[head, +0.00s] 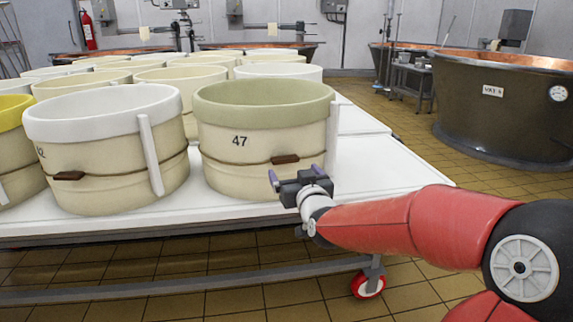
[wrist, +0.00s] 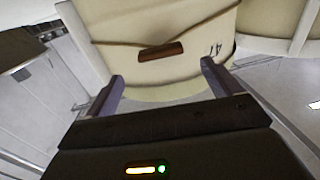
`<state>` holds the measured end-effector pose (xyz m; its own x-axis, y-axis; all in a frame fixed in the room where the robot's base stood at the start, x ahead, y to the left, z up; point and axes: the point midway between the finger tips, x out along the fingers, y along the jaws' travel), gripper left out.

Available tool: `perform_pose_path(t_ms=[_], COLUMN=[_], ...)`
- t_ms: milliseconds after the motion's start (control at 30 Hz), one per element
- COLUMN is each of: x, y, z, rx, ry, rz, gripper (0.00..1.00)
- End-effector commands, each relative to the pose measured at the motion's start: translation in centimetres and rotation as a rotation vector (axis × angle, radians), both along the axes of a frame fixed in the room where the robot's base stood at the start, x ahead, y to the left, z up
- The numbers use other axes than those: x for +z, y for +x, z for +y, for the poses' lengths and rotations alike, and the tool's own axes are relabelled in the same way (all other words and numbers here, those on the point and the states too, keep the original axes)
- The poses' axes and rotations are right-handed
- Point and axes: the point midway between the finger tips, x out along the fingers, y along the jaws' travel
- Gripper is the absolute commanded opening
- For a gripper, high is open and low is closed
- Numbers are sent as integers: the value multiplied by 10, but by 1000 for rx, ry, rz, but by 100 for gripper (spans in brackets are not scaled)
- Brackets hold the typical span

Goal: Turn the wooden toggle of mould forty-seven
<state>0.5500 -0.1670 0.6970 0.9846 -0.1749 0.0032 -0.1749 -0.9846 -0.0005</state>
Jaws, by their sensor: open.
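Mould forty-seven (head: 225,148) is a round cream mould with a pale green rim and the number 47, standing at the front of the white table. Its wooden toggle (head: 285,159) is a small dark brown bar lying nearly level on a cord around the mould's wall. In the wrist view the toggle (wrist: 161,51) shows ahead, between the lines of the two fingers. My gripper (head: 296,176) is open and empty, just in front of the mould and a little below and right of the toggle. In the wrist view its fingers (wrist: 162,80) are apart and do not touch the toggle.
A neighbouring mould (head: 100,155) with a white rim and its own toggle (head: 69,176) stands close on the left. More moulds stand behind. The white table (head: 390,165) is clear to the right. A large copper-lined vat (head: 500,125) stands on the tiled floor at right.

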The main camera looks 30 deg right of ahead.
Motion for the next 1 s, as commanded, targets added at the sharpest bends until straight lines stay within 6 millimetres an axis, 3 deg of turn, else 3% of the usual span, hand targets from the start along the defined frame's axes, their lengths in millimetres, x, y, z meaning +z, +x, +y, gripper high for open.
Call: perform_pose_path(t_ms=[600, 1000], x=[-2, -1], y=[63, 76], z=[-9, -13], rx=[4, 1], ry=[2, 1], rz=[0, 3], gripper=[90, 90])
